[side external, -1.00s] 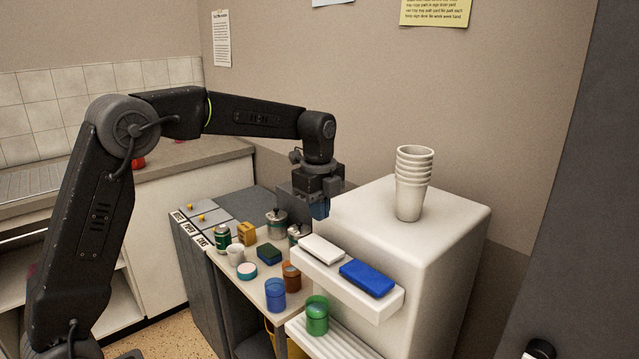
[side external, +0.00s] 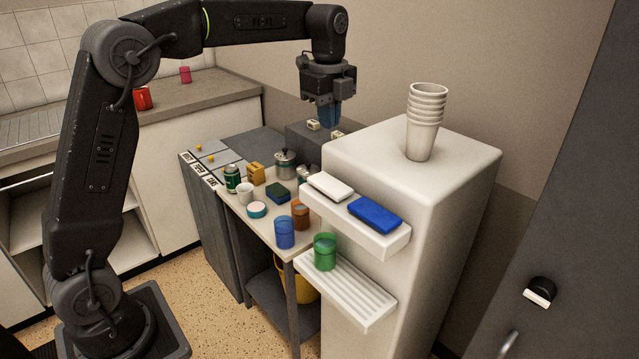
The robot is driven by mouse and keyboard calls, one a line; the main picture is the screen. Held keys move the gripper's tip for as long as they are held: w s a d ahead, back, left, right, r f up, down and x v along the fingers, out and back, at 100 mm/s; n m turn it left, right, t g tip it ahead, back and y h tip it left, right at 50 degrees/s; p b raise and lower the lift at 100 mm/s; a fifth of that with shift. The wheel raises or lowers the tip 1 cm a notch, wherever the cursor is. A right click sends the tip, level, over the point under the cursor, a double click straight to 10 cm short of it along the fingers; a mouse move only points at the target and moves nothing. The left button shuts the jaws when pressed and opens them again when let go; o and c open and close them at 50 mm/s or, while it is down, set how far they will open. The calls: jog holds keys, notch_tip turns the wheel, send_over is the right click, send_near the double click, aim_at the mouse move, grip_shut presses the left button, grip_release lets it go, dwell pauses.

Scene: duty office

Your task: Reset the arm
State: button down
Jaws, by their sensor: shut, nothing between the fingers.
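My gripper (side external: 329,122) is at the end of my arm, pointing down, with its bluish fingers shut and nothing between them. It hangs above a dark grey box (side external: 300,135) behind the small table, to the left of the white machine. Two small pale objects (side external: 313,125) lie on top of that box near the fingertips. Whether the fingers touch anything there is hard to tell.
The white machine (side external: 450,165) carries stacked cups (side external: 425,120), white and blue blocks (side external: 375,213) on a shelf, and a green cup (side external: 324,251) below. The small table (side external: 262,228) holds a blue cup (side external: 284,232), cans and jars. A counter (side external: 185,105) stands behind.

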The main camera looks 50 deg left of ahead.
jog(key=s+d+r+n+t, duration=0.2)
jog(key=s+d+n+t, duration=0.15)
jog(key=s+n, duration=0.95)
jog(key=s+d+f+n+t, duration=0.1)
jog(key=s+f+n, duration=0.1)
jog(key=s, duration=0.5)
jog(key=s+d+f+n, duration=0.1)
jog(key=s+f+n, duration=0.1)
jog(key=s+f, duration=0.2)
jog(key=s, duration=0.3)
jog(key=shift+s+d+f+n+t, duration=0.15)
jog(key=shift+d+f+n+t, duration=0.15)
jog(key=shift+n+t, duration=0.1)
